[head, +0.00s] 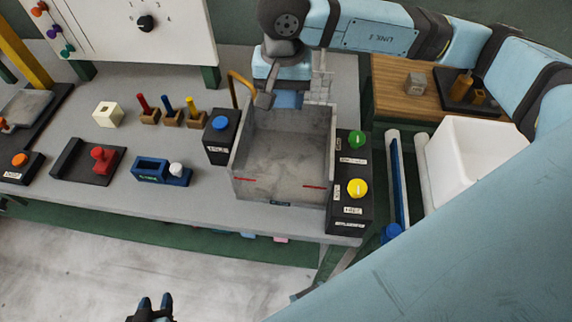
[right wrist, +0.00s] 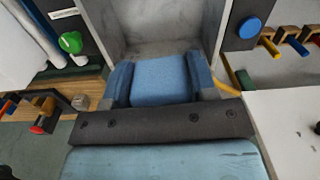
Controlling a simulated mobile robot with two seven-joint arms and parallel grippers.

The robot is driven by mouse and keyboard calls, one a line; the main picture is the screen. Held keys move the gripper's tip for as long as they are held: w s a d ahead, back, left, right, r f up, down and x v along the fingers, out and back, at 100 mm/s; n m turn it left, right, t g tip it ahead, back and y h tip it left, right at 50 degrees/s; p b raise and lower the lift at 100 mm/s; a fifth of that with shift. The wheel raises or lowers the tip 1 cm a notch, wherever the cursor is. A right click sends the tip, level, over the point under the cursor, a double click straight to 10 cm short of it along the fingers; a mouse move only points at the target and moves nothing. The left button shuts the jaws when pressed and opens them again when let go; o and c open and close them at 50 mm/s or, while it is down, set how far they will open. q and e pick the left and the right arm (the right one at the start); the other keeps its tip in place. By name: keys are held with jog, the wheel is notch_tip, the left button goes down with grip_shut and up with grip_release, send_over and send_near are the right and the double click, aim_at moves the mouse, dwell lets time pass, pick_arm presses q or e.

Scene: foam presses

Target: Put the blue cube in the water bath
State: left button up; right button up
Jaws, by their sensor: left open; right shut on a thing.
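The water bath (head: 283,187) is a grey open-topped tank on the bench in the head view; it also shows beyond my gripper in the right wrist view (right wrist: 150,28). Its inside looks empty. My right gripper (right wrist: 160,80) is shut on the blue cube (right wrist: 160,77), which sits between its two blue fingers. In the head view the right gripper (head: 285,95) is at the tank's far wall, partly hidden; I cannot tell whether the cube is over the rim. My left gripper (head: 152,308) is open and empty at the bottom edge, away from the bench.
A black box with a blue button (head: 221,123) stands left of the tank, and a panel with green and yellow buttons (head: 357,188) stands right. An orange curved handle (head: 238,82) rises close to my right gripper. A white bin (head: 463,165) is further right.

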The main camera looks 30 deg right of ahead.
jog(key=shift+s+r+m, duration=0.4)
jog(key=shift+r, duration=0.3)
jog(key=p, duration=0.1)
send_near(284, 157)
jog(key=s+a, duration=0.1)
jog(key=s, duration=0.2)
jog(key=shift+a+f+p, duration=0.1)
jog(key=shift+f+p, duration=0.15)
jog(key=shift+f, duration=0.75)
jog(key=shift+a+f+p, duration=0.15)
jog(key=shift+f+p, duration=0.05)
jog(key=shift+f, duration=0.85)
jog(key=shift+f, duration=0.1)
jog(key=shift+f+b, duration=0.55)
jog(key=shift+b, duration=0.25)
jog(key=o, duration=1)
jog(key=shift+r, duration=0.15)
